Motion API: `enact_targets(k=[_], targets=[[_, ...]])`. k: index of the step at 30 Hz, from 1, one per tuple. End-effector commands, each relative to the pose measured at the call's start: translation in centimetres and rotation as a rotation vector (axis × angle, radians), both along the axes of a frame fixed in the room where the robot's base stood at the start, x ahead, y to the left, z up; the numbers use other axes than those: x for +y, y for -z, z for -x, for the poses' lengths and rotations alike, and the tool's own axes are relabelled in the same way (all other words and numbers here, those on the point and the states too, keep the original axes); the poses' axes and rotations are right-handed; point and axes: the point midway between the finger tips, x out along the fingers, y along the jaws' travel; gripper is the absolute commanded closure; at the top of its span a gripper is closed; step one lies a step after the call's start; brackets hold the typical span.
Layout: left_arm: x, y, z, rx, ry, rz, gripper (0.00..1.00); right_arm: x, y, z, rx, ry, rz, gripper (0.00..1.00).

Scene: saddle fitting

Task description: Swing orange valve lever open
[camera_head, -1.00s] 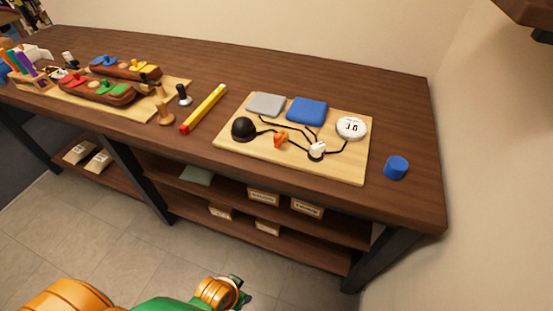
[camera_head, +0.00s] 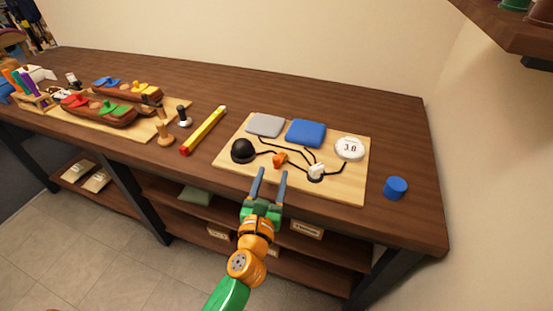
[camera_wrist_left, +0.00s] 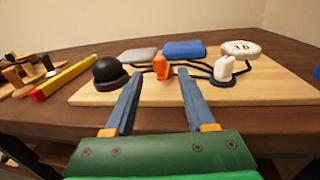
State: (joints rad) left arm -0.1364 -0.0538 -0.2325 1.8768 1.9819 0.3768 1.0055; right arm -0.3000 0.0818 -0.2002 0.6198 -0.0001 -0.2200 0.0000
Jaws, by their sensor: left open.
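The orange valve lever (camera_head: 280,159) stands on a light wooden board near its front middle, joined to black lines. It also shows in the left wrist view (camera_wrist_left: 161,67), between and beyond my fingertips. My left gripper (camera_head: 271,172) is open and empty at the board's front edge, just short of the lever, with its two fingers pointing toward it. In the left wrist view the fingers (camera_wrist_left: 159,70) are spread apart and do not appear to touch the lever. My right gripper is not in view.
The board (camera_head: 235,164) also carries a black dome (camera_head: 243,150), a white knob (camera_head: 316,171), a white round gauge (camera_head: 349,148), a grey pad (camera_head: 265,125) and a blue pad (camera_head: 306,133). A blue cylinder (camera_head: 396,187) stands to the right. A yellow-red bar (camera_head: 203,131) lies left.

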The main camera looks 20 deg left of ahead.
Motion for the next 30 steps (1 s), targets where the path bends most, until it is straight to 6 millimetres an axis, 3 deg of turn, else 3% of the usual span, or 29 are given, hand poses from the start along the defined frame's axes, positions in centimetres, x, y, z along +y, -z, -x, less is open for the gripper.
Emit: enact_targets(k=[9, 18, 20, 24, 25, 30], targets=[[0.8, 0.0, -5.7, -0.001, -0.002, -0.001, 0.45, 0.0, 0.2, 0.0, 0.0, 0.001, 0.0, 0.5], [0.8, 0.0, -6.4, 0.0, 0.0, -0.003, 0.45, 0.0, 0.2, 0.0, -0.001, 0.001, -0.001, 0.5], [0.8, 0.0, -6.4, 0.0, 0.0, -0.003, 0.58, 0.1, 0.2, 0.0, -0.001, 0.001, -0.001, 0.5], [0.8, 0.0, -6.4, -0.001, 0.0, -0.004, 0.96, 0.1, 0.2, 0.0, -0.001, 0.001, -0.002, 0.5], [0.8, 0.0, -6.4, -0.001, 0.0, -0.004, 1.0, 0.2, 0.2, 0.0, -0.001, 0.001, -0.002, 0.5], [0.8, -0.1, -6.4, 0.0, 0.001, -0.005, 1.0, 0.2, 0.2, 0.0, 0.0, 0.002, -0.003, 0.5]])
